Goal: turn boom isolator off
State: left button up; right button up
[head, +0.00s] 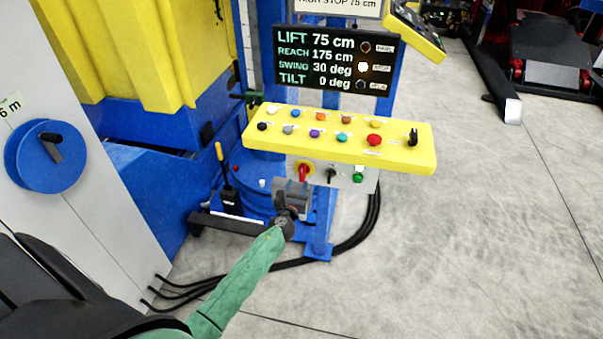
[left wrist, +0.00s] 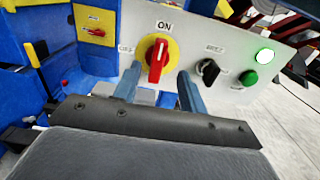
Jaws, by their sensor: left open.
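The boom isolator appears to be the red rotary handle on a yellow round plate (left wrist: 170,50), on the grey panel below the yellow button console. In the left wrist view its red handle (left wrist: 155,62) stands upright in line with the ON label (left wrist: 164,26). An OFF label (left wrist: 126,49) is to its left. In the head view the red handle (head: 303,173) shows just above my left gripper (head: 293,184). My left gripper is open, and its two blue-grey fingers (left wrist: 159,80) reach up on either side of the handle's lower end. I cannot tell whether they touch it. My right gripper is not in view.
A black selector (left wrist: 208,70) and a green button (left wrist: 248,78) sit right of the handle. The yellow console (head: 340,150) overhangs the panel. A smaller red handle on a yellow plate (left wrist: 97,34) is at the left. Black cables (head: 350,240) run across the floor.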

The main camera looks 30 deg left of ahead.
aim_at(302, 172)
pick_arm(q)
jog(key=shift+p+x, duration=0.35)
jog(key=shift+x, duration=3.4)
grip_shut()
